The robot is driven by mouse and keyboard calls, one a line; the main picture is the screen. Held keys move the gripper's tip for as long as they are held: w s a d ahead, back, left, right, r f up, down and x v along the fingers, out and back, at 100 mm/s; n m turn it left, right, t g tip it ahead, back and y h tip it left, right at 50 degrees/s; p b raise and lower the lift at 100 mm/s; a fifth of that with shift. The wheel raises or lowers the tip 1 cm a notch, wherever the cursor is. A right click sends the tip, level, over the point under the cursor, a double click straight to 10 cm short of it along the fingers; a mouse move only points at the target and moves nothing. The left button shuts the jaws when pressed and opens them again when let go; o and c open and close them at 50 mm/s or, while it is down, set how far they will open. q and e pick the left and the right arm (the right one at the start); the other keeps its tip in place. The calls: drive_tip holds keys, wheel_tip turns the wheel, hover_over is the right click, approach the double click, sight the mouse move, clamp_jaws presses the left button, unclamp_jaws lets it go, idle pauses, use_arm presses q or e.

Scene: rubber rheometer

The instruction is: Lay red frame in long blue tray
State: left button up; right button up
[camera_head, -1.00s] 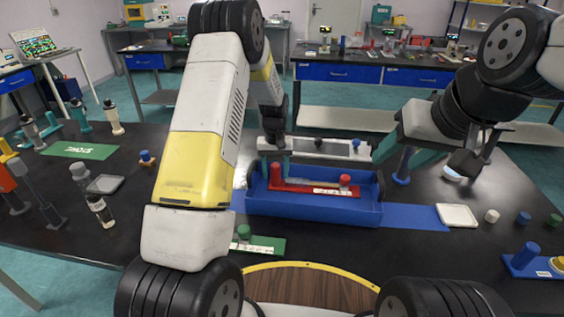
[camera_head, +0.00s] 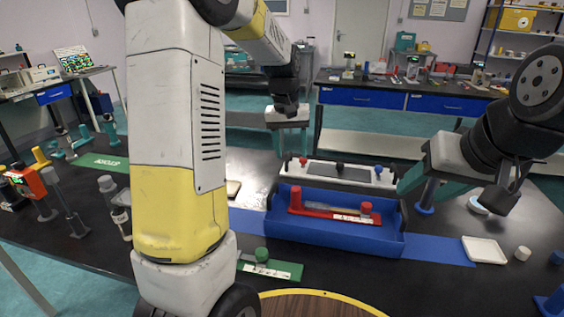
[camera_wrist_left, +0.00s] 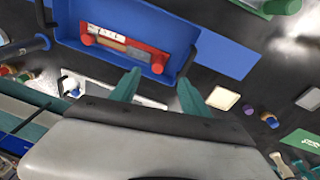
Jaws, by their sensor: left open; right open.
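The red frame (camera_head: 338,213) lies inside the long blue tray (camera_head: 330,236) in the head view, with a red knob at each end and a white label at its right. The left wrist view also shows the red frame (camera_wrist_left: 124,48) lying flat in the blue tray (camera_wrist_left: 210,22). My left gripper (camera_head: 291,146) is raised above and behind the tray, apart from the frame. Its open, empty fingers (camera_wrist_left: 163,92) show in the left wrist view. My right gripper (camera_head: 425,187) is open and empty to the right of the tray.
A white plate with dark inset and colored knobs (camera_head: 340,172) lies behind the tray. A green frame (camera_head: 268,268) lies in front of it. A white square dish (camera_head: 484,250) sits to the right. My left arm covers part of the table's left side.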

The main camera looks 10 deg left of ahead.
use_arm(q)
drive_tip(key=s+r+m+t, duration=0.1)
drive_tip(key=s+r, duration=0.3)
drive_tip(key=s, duration=0.8)
drive_tip(key=s+r+m+t+h, duration=0.1)
drive_tip(key=s+r+t, duration=0.2)
drive_tip(key=s, duration=1)
wheel_tip(320, 180, up, 2)
drive_tip(key=shift+a+t, duration=0.2)
drive_tip(key=shift+t, duration=0.1)
